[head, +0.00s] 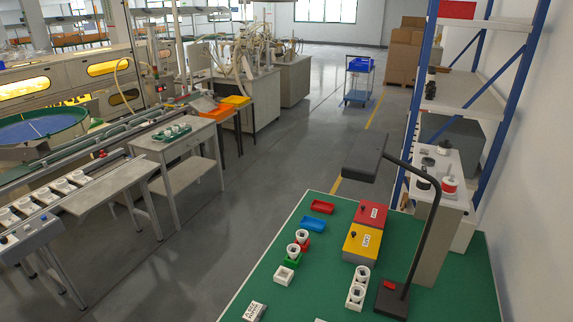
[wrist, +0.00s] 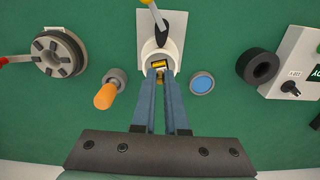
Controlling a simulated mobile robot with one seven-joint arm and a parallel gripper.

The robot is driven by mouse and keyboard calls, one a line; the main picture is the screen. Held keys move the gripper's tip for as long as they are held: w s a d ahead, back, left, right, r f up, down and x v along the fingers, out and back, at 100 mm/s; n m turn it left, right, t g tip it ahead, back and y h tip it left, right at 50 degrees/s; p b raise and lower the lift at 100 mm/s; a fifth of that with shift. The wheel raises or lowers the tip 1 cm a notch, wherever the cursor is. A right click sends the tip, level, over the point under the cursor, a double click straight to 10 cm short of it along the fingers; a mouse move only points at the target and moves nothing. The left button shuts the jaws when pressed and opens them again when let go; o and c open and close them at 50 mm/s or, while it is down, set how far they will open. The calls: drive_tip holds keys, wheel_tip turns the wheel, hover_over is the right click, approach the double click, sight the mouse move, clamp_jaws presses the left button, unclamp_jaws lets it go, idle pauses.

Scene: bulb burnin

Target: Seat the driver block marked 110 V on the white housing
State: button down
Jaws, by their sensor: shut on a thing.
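My gripper (wrist: 161,76) comes in from the bottom of the wrist view. Its blue-grey fingers are shut on a small yellow block (wrist: 159,64) with dark marks; I cannot read 110 V on it. The white housing (wrist: 173,24), a round cup on a square plate, lies under the fingertips. The block appears inside or just above the cup's opening; I cannot tell whether it touches. The fingers hide the cup's near side. My gripper does not show in the head view, where a white housing (head: 284,275) stands among other cup-shaped parts.
An orange-handled tool (wrist: 105,97) and a blue disc (wrist: 202,84) flank my fingers. A black ring (wrist: 258,67) lies right.

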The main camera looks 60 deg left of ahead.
drive_tip(key=shift+f+b, duration=0.45)
drive_tip(key=shift+f, duration=0.3)
idle(0.5)
idle(0.3)
drive_tip(key=c, duration=0.9)
unclamp_jaws()
drive_tip(key=shift+o, duration=0.2)
drive_tip(key=shift+r, duration=0.15)
wheel_tip(320, 180, up, 13)
drive_tip(key=b, duration=0.1)
